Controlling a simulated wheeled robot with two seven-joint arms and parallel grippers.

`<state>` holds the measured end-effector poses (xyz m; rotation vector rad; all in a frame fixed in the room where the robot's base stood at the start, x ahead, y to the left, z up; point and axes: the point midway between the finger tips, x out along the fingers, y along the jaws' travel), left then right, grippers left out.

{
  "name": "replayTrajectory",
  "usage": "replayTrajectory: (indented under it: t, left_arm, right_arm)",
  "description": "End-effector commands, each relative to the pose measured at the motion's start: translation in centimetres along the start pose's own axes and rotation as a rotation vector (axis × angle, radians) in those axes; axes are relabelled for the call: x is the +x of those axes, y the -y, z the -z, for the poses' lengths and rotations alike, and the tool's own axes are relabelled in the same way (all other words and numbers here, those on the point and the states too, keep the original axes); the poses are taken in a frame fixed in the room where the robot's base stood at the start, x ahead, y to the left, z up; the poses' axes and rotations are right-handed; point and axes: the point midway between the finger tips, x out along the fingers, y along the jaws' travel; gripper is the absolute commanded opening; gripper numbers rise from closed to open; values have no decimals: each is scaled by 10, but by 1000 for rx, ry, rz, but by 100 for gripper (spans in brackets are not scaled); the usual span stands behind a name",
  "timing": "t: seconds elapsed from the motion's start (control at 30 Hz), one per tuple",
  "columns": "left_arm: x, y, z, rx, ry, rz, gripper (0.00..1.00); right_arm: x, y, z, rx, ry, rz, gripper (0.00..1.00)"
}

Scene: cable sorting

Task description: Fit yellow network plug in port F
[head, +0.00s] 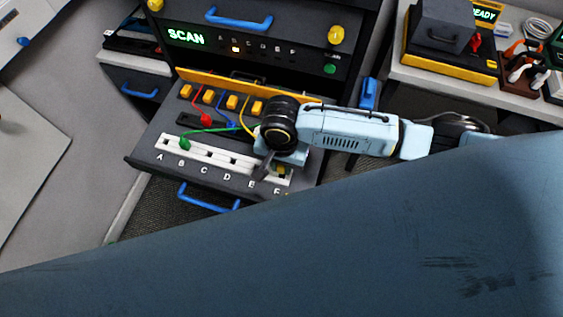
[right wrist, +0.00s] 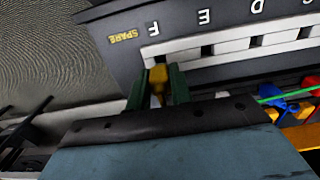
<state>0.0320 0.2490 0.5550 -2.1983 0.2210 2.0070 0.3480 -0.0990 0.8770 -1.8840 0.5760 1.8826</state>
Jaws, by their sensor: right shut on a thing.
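The yellow network plug (right wrist: 158,78) is held between the green fingers of my right gripper (right wrist: 158,88). In the head view my right gripper (head: 274,172) is over the right end of the white port strip (head: 219,159), and a bit of yellow shows there beside the fingers. In the right wrist view the plug's front end lies at the strip, in line with the label F (right wrist: 153,28). I cannot tell whether its tip is inside port F. The yellow cable (head: 244,121) runs back behind my wrist. My left gripper is not in view.
A green plug (head: 184,143) sits in the strip around port B. Red (head: 206,119) and blue plugs lie behind the strip near several orange blocks (head: 232,101). The SCAN panel (head: 245,45) stands at the back. A large blue arm part of mine covers the foreground.

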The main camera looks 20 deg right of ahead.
Motion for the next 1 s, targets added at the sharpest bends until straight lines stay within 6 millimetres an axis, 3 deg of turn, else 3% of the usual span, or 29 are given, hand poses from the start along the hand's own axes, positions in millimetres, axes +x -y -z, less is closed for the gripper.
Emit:
replayTrajectory:
  t: [1.0]
  left_arm:
    - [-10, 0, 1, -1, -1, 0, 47]
  right_arm:
    - [0, 0, 0, 0, 0, -1, 0]
